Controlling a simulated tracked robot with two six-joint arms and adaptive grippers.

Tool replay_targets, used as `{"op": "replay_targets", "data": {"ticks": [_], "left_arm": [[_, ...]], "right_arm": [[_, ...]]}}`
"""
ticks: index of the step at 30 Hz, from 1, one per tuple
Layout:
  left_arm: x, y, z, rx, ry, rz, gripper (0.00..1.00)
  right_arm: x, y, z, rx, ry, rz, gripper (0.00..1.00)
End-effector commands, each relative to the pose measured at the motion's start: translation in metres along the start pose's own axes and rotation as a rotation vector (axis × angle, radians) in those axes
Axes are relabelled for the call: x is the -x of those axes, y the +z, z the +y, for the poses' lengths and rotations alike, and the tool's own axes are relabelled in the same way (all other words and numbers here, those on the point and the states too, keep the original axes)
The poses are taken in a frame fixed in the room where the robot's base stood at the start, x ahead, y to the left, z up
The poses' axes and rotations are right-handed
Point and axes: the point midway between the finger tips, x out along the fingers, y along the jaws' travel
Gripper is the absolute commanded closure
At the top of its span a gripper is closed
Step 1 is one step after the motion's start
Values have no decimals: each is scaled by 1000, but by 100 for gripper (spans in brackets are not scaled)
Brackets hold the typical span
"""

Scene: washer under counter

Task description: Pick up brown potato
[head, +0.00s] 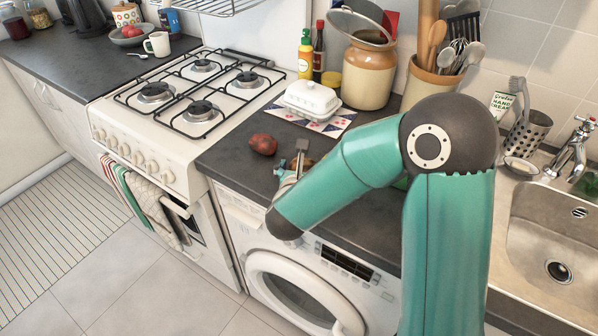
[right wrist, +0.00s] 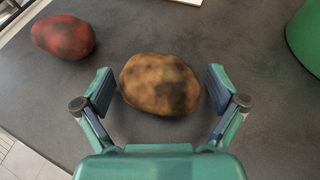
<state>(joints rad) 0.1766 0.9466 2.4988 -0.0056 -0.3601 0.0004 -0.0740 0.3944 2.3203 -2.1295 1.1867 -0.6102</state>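The brown potato (right wrist: 160,84) lies on the dark counter in the right wrist view, between the two fingers of my right gripper (right wrist: 160,92). The gripper is open, with a finger on each side of the potato and a small gap showing at each. In the head view my right gripper (head: 292,170) is low over the counter, and my arm hides most of the brown potato. A red potato (head: 263,144) lies on the counter to the left of the gripper; it also shows in the right wrist view (right wrist: 63,37). My left gripper is not in view.
A white butter dish (head: 312,100) on a patterned board (head: 335,124) stands behind the gripper. The gas stove (head: 190,90) is to the left, the sink (head: 560,235) to the right. A green object (right wrist: 305,38) stands at right in the wrist view.

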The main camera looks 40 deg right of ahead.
Motion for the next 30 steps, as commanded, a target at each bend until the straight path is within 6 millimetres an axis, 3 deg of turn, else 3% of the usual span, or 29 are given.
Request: {"op": "replay_targets", "data": {"ticks": [1,9,22,30], "left_arm": [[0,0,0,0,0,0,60],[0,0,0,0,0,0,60],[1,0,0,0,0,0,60],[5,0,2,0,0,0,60]], "right_arm": [[0,0,0,0,0,0,18],[0,0,0,0,0,0,63],[3,8,0,-2,0,-3,63],[18,45,1,-6,2,-7,63]]}}
